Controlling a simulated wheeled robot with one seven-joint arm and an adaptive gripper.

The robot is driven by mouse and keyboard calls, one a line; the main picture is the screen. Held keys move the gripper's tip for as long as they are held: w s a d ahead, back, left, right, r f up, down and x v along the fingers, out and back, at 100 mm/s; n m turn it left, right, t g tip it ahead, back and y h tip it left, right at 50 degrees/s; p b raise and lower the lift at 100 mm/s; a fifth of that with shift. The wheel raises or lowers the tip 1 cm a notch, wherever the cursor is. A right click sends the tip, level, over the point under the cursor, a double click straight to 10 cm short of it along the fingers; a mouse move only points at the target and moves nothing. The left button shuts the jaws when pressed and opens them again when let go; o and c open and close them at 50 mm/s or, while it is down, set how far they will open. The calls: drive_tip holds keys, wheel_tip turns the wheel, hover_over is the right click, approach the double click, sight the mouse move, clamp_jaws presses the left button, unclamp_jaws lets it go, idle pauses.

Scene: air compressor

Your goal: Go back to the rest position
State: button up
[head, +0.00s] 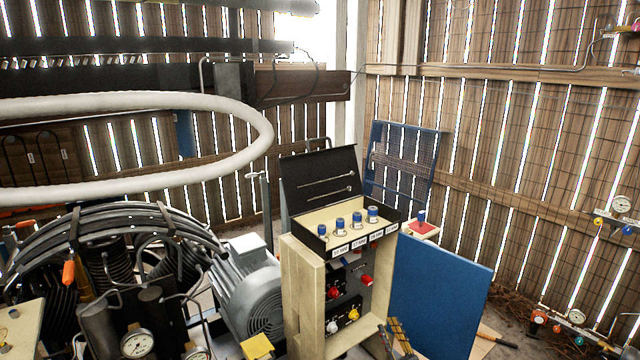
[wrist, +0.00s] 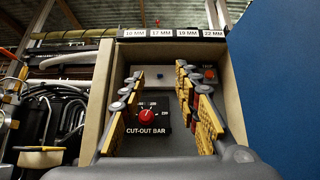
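My gripper (wrist: 160,80) is open in the wrist view. Its yellow-padded fingers stand apart with nothing between their tips. The fingers point at a dark control panel, and a red knob (wrist: 147,115) labelled "CUT-OUT BAR" shows between them, apart from both. In the head view, part of my gripper (head: 394,336) shows at the bottom, right of the wooden-sided cabinet (head: 304,285). That cabinet holds the panel, with a red knob (head: 333,292), a white knob (head: 331,327) and a red button (head: 366,281). The rest of my arm is not clear there.
A tray (head: 352,217) with several blue-topped sockets and size labels sits on the cabinet under a raised black lid (head: 319,178). A blue panel (head: 437,295) stands close on the right. A grey motor (head: 249,287) and compressor parts with a gauge (head: 136,343) are left.

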drive_tip(key=s+a+f+n+g, duration=0.4)
drive_tip(key=a+f+n+g, duration=0.1)
drive_tip(key=a+f+g, duration=0.7)
drive_tip(key=s+a+r+n+g+h+p, duration=0.1)
drive_tip(key=s+a+r+n+g+h, duration=0.15)
drive_tip(key=s+a+n+g, duration=0.5)
drive_tip(key=s+d+r+n+g+h+p, duration=0.1)
drive_tip(key=s+d+r+n+h, duration=0.35)
drive_tip(key=s+r, duration=0.6)
drive_tip(key=s+d+r+n+h+p, duration=0.2)
drive_tip(key=s+d+r+n+h, duration=0.3)
drive_tip(key=s+r, duration=0.55)
drive_tip(key=s+d+r+n+g+h+p, duration=0.1)
drive_tip(key=s+d+r+n+h, duration=0.35)
drive_tip(key=s+d+r, duration=0.4)
drive_tip(key=s+a+r+n+t+p, duration=0.1)
drive_tip(key=s+r+t, duration=0.1)
drive_tip(key=s+r, duration=0.2)
drive_tip(key=s+a+r+n+t+p, duration=0.1)
drive_tip(key=s+r, duration=0.3)
drive_tip(key=r, duration=0.5)
drive_tip(key=shift+s+r+t, duration=0.4)
drive_tip(key=shift+t, duration=0.45)
